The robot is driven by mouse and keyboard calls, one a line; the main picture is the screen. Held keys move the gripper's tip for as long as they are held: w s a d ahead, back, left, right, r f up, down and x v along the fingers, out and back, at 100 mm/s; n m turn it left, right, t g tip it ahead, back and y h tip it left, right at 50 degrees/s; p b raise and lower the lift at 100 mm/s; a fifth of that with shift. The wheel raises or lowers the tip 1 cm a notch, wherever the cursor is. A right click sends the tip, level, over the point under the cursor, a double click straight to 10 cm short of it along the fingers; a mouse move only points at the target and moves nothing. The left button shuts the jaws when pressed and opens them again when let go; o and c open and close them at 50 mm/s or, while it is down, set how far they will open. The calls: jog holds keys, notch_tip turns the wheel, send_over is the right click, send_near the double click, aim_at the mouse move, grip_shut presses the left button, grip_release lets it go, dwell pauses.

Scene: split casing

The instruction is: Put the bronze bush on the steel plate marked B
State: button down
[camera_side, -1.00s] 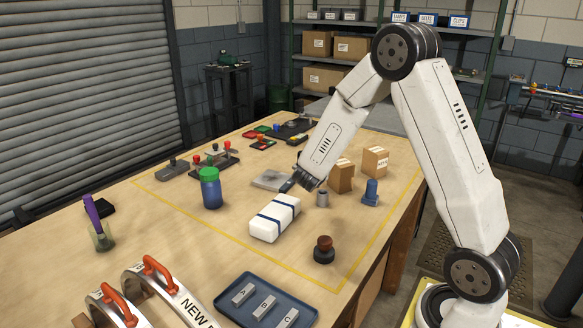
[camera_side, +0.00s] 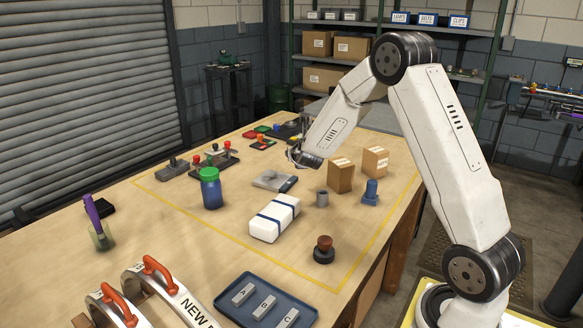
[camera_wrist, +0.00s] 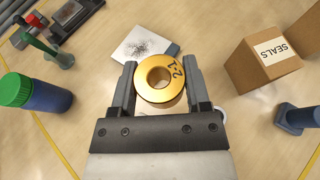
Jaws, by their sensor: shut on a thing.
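The bronze bush (camera_wrist: 150,92) is a gold-coloured ring with dark marking on its face, in the wrist view. My gripper (camera_wrist: 160,80) has one finger on each side of it and is shut on it. In the side view my gripper (camera_side: 293,156) is above the table, behind the white box; the bush cannot be made out there. Small steel plates lie in a dark blue tray at the front. The plate with A (camera_side: 243,294) and the plate with C (camera_side: 287,318) flank the middle plate (camera_side: 264,307), whose letter is too small to read surely.
The blue tray (camera_side: 224,308) stands at the front edge of the picture. A white strapped box (camera_side: 270,222), a blue jar with green lid (camera_side: 211,190), a dark red knob (camera_side: 324,247), a grey cylinder (camera_side: 322,199) and cardboard boxes (camera_side: 341,177) stand around. A flat grey pad (camera_side: 270,179) lies below my gripper.

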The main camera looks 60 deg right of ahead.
jog(key=w+d+f, duration=0.4)
jog(key=w, duration=0.4)
send_over(276, 179)
jog(key=s, duration=0.1)
jog(key=f, duration=0.4)
jog(key=shift+a, duration=0.25)
jog(key=shift+w+d+f, duration=0.2)
jog(key=shift+w+f, duration=0.2)
jog(key=shift+f, duration=0.2)
jog(key=shift+w+d+f, duration=0.15)
jog(key=shift+w+f, duration=0.1)
jog(key=shift+f, duration=1.55)
jog(key=shift+f, duration=0.1)
jog(key=shift+c, duration=0.3)
grip_release()
jog(key=shift+f, duration=0.15)
